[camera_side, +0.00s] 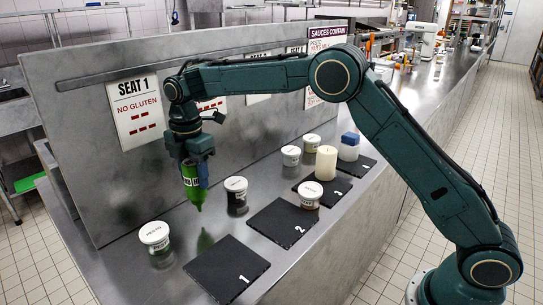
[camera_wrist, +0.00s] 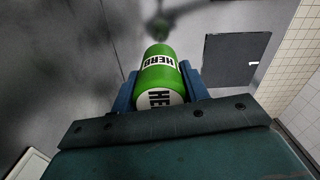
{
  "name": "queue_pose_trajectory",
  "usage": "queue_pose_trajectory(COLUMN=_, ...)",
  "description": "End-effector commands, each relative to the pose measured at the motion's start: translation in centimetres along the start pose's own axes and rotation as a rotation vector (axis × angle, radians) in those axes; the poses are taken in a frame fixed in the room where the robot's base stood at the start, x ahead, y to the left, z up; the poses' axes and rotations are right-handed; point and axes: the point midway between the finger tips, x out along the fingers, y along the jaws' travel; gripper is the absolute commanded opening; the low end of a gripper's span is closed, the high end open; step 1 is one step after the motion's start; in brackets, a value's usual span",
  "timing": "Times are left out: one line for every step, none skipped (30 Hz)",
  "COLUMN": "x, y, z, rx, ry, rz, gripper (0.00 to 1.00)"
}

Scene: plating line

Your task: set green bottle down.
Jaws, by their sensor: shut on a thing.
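The green bottle (camera_side: 193,184) hangs in my gripper (camera_side: 194,172), nozzle down, above the steel counter. Its reflection shows on the counter below, with a gap between. In the wrist view the bottle (camera_wrist: 160,76) has a "HERB" label and sits between the two blue fingers of my gripper (camera_wrist: 158,88), which are shut on it. In the side view the bottle is behind black mat 1 (camera_side: 226,270), between the pesto jar (camera_side: 154,236) and another white-lidded jar (camera_side: 236,190). A dark mat also shows right of the bottle in the wrist view (camera_wrist: 235,60).
Mat 2 (camera_side: 283,222) is empty. Mat 3 (camera_side: 335,187) has a white-lidded jar (camera_side: 310,194) and a cream cylinder (camera_side: 326,163) around it. A steel panel (camera_side: 75,130) with seat signs rises behind.

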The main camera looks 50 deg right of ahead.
Motion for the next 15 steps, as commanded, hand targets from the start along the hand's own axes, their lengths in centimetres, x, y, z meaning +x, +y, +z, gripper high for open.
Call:
queue_pose_trajectory(x=0.6, y=0.0, z=0.0, rx=0.000, ry=0.000, rz=-0.001, gripper=0.34)
queue_pose_trajectory(x=1.0, y=0.0, z=0.0, rx=0.000, ry=0.000, rz=-0.002, gripper=0.34)
queue_pose_trajectory(x=1.4, y=0.0, z=0.0, rx=0.000, ry=0.000, rz=-0.001, gripper=0.34)
queue_pose_trajectory(x=1.8, y=0.0, z=0.0, rx=0.000, ry=0.000, rz=-0.002, gripper=0.34)
queue_pose_trajectory(x=2.0, y=0.0, z=0.0, rx=0.000, ry=0.000, rz=-0.002, gripper=0.34)
queue_pose_trajectory(x=2.3, y=0.0, z=0.0, rx=0.000, ry=0.000, rz=-0.001, gripper=0.34)
queue_pose_trajectory(x=2.5, y=0.0, z=0.0, rx=0.000, ry=0.000, rz=0.000, gripper=0.34)
queue_pose_trajectory(x=2.6, y=0.0, z=0.0, rx=0.000, ry=0.000, rz=0.001, gripper=0.34)
queue_pose_trajectory(x=2.6, y=0.0, z=0.0, rx=0.000, ry=0.000, rz=0.001, gripper=0.34)
queue_pose_trajectory(x=2.7, y=0.0, z=0.0, rx=0.000, ry=0.000, rz=0.001, gripper=0.34)
queue_pose_trajectory(x=2.7, y=0.0, z=0.0, rx=0.000, ry=0.000, rz=0.001, gripper=0.34)
queue_pose_trajectory(x=2.6, y=0.0, z=0.0, rx=0.000, ry=0.000, rz=0.001, gripper=0.34)
queue_pose_trajectory(x=2.6, y=0.0, z=0.0, rx=0.000, ry=0.000, rz=0.001, gripper=0.34)
queue_pose_trajectory(x=2.6, y=0.0, z=0.0, rx=0.000, ry=0.000, rz=0.001, gripper=0.34)
queue_pose_trajectory(x=2.6, y=0.0, z=0.0, rx=0.000, ry=0.000, rz=0.001, gripper=0.34)
